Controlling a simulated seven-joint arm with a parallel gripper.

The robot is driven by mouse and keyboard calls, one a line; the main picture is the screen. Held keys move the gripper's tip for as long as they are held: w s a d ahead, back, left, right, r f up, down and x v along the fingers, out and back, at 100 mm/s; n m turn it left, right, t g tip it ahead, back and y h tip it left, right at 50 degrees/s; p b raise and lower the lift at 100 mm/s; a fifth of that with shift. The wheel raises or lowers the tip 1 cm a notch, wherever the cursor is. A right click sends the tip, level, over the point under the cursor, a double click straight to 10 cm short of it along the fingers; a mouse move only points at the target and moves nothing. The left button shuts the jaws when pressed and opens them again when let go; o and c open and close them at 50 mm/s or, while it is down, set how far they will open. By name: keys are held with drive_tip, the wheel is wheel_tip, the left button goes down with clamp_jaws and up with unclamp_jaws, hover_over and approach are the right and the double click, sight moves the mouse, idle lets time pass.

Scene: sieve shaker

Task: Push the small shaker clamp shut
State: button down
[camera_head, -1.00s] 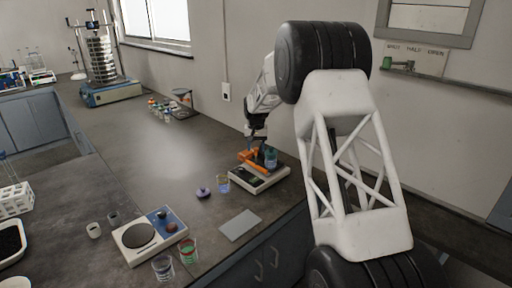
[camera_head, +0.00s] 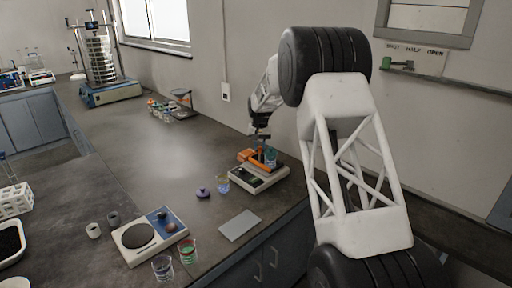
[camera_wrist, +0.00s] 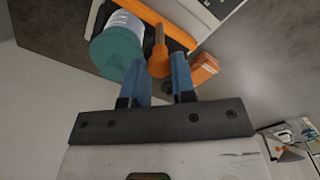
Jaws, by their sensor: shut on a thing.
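The small shaker (camera_head: 260,180) is a low pale box with a dark top, on the bench below my gripper. Its orange clamp (camera_head: 246,155) lies across the top, beside a jar with a teal lid (camera_head: 271,155). An orange clamp lever (camera_head: 261,155) stands roughly upright there. In the wrist view the lever's rounded end (camera_wrist: 158,62) lies between the blue fingertips of my gripper (camera_wrist: 158,75), which is shut on it. The teal lid (camera_wrist: 116,54) is close beside the left finger. An orange block (camera_wrist: 203,68) is beside the right finger. The clamp's far end is hard to make out.
A glass beaker (camera_head: 223,183) and a purple lid (camera_head: 203,192) are left of the shaker. A grey plate (camera_head: 239,225) lies in front. A hotplate (camera_head: 150,235) stands at front left. The bench behind and left of the shaker is clear.

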drive_tip(key=shift+w+d, duration=0.15)
drive_tip(key=shift+w, duration=0.05)
drive_tip(key=c, duration=0.9)
unclamp_jaws()
drive_tip(key=shift+c, duration=0.2)
drive_tip(key=shift+r, duration=0.1)
drive_tip(key=shift+r, duration=3.85)
